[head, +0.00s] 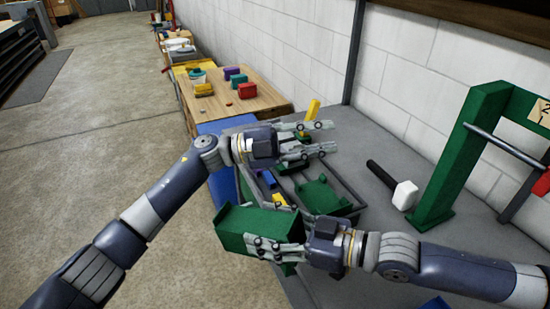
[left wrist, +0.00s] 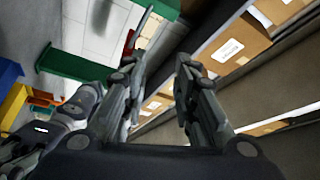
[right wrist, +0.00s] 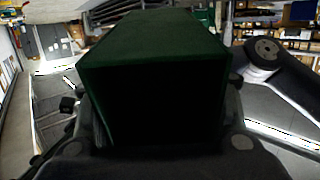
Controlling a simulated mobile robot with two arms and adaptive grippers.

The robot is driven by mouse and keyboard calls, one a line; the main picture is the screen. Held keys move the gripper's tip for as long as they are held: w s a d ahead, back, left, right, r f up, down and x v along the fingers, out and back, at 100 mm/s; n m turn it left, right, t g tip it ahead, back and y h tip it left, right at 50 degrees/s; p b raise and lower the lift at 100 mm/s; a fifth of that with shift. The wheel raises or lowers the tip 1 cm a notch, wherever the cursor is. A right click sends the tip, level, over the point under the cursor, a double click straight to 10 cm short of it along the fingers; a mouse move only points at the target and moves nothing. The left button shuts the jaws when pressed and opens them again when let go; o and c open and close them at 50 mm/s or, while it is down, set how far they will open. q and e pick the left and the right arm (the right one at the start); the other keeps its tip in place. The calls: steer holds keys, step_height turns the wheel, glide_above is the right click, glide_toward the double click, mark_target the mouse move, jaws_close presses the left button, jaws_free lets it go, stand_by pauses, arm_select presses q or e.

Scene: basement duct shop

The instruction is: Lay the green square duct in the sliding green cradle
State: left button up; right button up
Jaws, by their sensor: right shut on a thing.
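The green square duct (head: 232,221) is held in my right gripper (head: 250,243), whose fingers are shut on its near side. It hangs at the front left of the workbench, apart from the cradle. In the right wrist view the duct (right wrist: 155,50) fills the middle, its dark open end facing the camera. The green cradle (head: 319,195) sits on dark rails on the grey bench, to the right of the duct; the left arm and gripper partly hide the area behind it. My left gripper (head: 330,136) is open and empty above the far end of the rails.
A green frame (head: 450,150) with a bar stands at the right. A black-handled mallet (head: 404,194) lies on the bench between it and the cradle. A wooden table (head: 225,98) with coloured blocks stands behind. A yellow piece (head: 312,110) stands near my left gripper.

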arm_select(q)
steer(key=s+d+r+m+g+y, duration=0.1)
steer(key=s+r+m+g+y, duration=0.25)
steer(key=s+m, duration=0.2)
steer(key=r+m+t+y, duration=0.2)
steer(key=m+t+y, duration=0.2)
steer(key=y, duration=1)
glide_above(292, 224)
steer(key=w+a, duration=0.1)
steer(key=a, duration=0.2)
arm_select(e)
steer(key=shift+r, duration=0.1)
arm_select(q)
steer(key=shift+n, duration=0.25)
steer(key=x, duration=1.2)
steer(key=shift+w+f, duration=0.1)
steer(key=shift+w, duration=0.1)
jaws_close()
